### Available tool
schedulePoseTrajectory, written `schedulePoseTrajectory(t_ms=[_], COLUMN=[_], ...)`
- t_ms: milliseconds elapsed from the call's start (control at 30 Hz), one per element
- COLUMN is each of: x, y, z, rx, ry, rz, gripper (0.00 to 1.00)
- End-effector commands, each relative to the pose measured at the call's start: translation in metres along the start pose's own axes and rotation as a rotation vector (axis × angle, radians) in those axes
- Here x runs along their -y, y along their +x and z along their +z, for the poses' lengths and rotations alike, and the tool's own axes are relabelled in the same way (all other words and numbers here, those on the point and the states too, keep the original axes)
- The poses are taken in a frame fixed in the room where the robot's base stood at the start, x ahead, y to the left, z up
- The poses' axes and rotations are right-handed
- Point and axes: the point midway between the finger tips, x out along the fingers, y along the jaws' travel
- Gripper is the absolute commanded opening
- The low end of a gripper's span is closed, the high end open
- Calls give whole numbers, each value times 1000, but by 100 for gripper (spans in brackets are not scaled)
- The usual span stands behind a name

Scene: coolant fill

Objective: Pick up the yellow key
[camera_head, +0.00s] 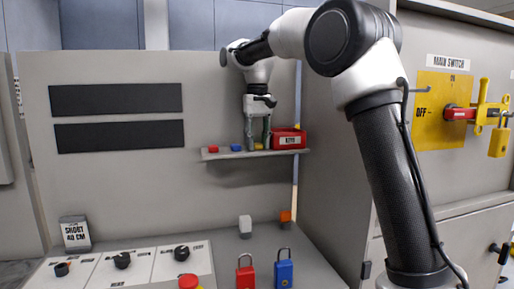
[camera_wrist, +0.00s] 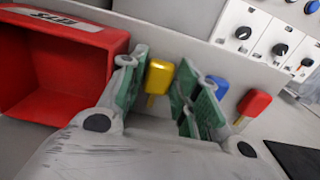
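The yellow key (camera_wrist: 158,78) shows in the wrist view with its head up, in the gap between my two green-padded fingers. My gripper (camera_wrist: 165,100) is open, with the left finger close beside the key; I cannot tell whether they touch. In the head view the yellow key (camera_head: 258,146) is on the small wall shelf (camera_head: 225,155), and my gripper (camera_head: 257,138) points down over it. The lower part of the key is partly hidden.
A red box labelled KEYS (camera_wrist: 60,60) stands close left of my gripper in the wrist view. A blue key (camera_wrist: 217,87) and a red key (camera_wrist: 252,104) are on the other side. A red padlock (camera_head: 246,273) and blue padlock (camera_head: 284,270) stand on the console below.

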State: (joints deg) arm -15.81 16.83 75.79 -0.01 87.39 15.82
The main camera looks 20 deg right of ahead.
Motion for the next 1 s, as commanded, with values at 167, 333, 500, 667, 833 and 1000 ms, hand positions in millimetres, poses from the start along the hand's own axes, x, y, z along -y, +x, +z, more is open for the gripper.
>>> schedulePoseTrajectory(t_ms=[167, 333, 500, 667, 833, 1000], x=[0, 0, 0, 0, 0, 0], y=[0, 0, 0, -2, -18, -46], z=[0, 0, 0, 0, -1, -1], rx=[0, 0, 0, -1, -3, -3], ry=[0, 0, 0, 0, 0, 0], rz=[0, 0, 0, 0, -1, -1], gripper=[32, 12, 12, 12, 12, 12])
